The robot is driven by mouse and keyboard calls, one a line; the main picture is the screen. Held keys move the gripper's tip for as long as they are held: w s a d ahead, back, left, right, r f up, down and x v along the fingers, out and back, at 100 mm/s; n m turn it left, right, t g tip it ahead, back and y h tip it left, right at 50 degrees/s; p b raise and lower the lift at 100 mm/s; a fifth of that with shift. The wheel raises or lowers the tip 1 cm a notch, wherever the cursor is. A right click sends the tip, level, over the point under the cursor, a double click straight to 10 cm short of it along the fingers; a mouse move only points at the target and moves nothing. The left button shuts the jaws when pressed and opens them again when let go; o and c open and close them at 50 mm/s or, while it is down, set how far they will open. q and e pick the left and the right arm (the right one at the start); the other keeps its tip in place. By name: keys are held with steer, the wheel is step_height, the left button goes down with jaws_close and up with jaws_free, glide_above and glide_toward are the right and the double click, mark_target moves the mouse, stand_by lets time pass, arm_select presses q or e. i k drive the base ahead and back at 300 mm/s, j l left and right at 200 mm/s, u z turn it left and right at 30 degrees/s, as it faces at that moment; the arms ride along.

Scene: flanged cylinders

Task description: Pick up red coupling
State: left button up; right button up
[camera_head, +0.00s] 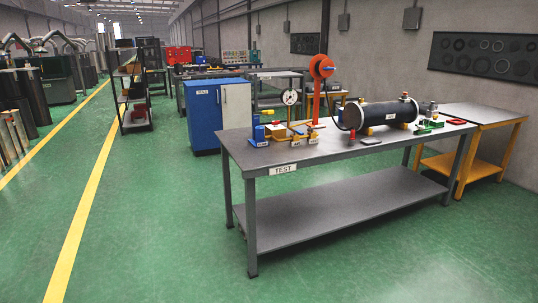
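A grey workbench (330,150) with a TEST label stands at the centre right. I cannot tell for sure which item is the red coupling. A tall orange-red stand (316,92) with a round head rises behind the bench's left part. A dark cylinder with flanged ends (385,113) lies on yellow supports on the bench. Neither of my grippers is in view.
A blue-and-white cabinet (203,115) stands behind the bench's left end. A yellow-framed table (480,115) adjoins its right end. A dark shelf rack (132,90) stands further back. Green floor (150,230) is open at the front and left, with yellow lines.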

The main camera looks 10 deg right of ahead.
mark_target(352, 133)
steer(key=i+l+z, duration=0.15)
steer(key=i+l, duration=0.2)
steer(key=i+l+z, duration=0.15)
steer(key=i+l, duration=0.15)
steer(key=i, duration=0.2)
steer(key=i+l+z, duration=0.15)
steer(key=i, duration=0.3)
steer(key=i+l, duration=0.1)
steer(key=l, duration=0.25)
steer(key=i+l, duration=0.15)
steer(key=l, duration=0.2)
steer(key=i+l, duration=0.1)
steer(key=l, duration=0.25)
